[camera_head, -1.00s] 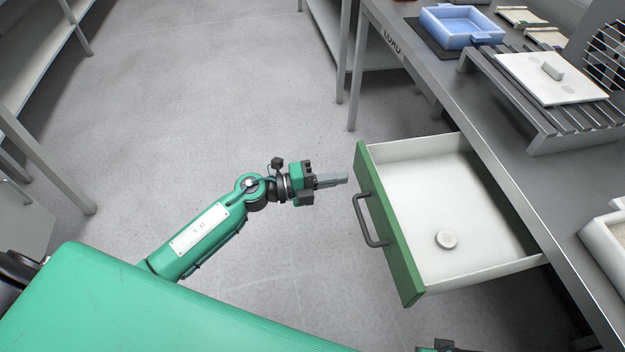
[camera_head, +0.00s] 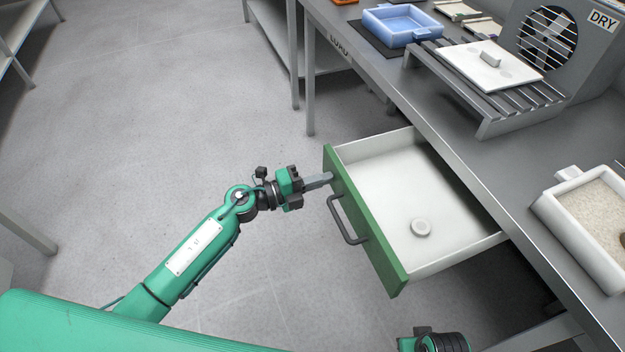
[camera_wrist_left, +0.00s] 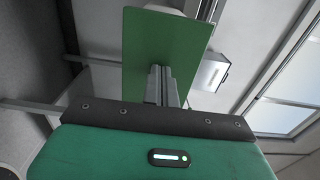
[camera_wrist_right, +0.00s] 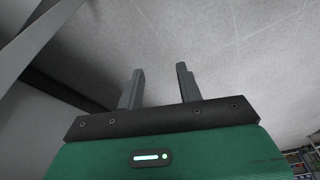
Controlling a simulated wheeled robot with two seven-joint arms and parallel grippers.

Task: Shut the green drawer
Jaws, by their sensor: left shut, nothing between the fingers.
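The green drawer (camera_head: 365,221) stands open, pulled out from under the grey workbench. Its front is green with a dark bar handle (camera_head: 346,221), and its inside is white. My right gripper (camera_wrist_right: 159,70) is open and empty in the right wrist view.
The floor left of the drawer is clear.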

